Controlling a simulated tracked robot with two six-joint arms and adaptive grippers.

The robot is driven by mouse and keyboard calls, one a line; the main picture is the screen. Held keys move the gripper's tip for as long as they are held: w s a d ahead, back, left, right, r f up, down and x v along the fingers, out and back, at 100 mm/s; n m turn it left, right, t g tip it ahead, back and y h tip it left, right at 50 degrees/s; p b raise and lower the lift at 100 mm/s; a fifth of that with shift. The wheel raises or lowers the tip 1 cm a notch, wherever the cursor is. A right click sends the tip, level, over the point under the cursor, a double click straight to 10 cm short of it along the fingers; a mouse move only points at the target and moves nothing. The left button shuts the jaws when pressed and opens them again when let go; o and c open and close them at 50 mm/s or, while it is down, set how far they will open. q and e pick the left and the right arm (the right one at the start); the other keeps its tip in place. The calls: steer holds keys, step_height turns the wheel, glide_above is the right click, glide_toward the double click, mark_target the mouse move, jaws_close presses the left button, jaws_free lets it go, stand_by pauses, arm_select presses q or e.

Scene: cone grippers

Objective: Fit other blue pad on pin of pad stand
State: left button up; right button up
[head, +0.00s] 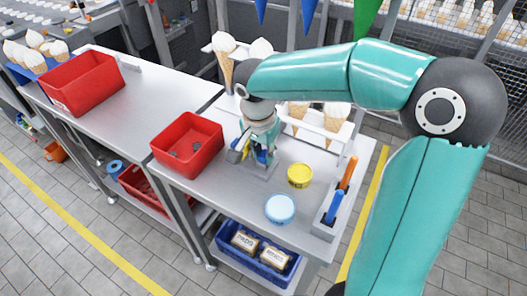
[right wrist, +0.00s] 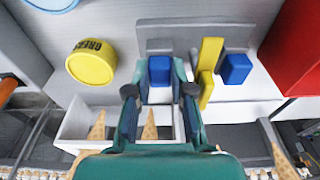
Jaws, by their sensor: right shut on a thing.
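The pad stand is a grey plate on the steel table, seen below my gripper in the head view (head: 262,173) and at the top middle of the right wrist view (right wrist: 180,32). My right gripper (right wrist: 160,78) points down at it, its fingers shut on a blue pad (right wrist: 159,70). This pad is at the stand's left part in the right wrist view; whether it touches the stand or sits around a pin I cannot tell. Another blue pad (right wrist: 236,68) is at the stand's right part, beside an upright yellow piece (right wrist: 209,60). The pins are hidden. My left gripper is not in view.
A red bin (head: 188,146) stands left of the stand. A yellow grease tub (head: 299,175) and a light blue round tub (head: 280,208) are at its right and front. A grey holder (head: 331,210) with orange and blue handles is at the table's right edge. White cone racks are behind.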

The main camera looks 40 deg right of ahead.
steer(key=o, duration=0.8)
steer(key=shift+o, duration=0.5)
steer(key=shift+c, duration=0.7)
steer(key=o, duration=0.3)
steer(key=shift+r, duration=0.1)
steer(key=shift+w+r, duration=0.1)
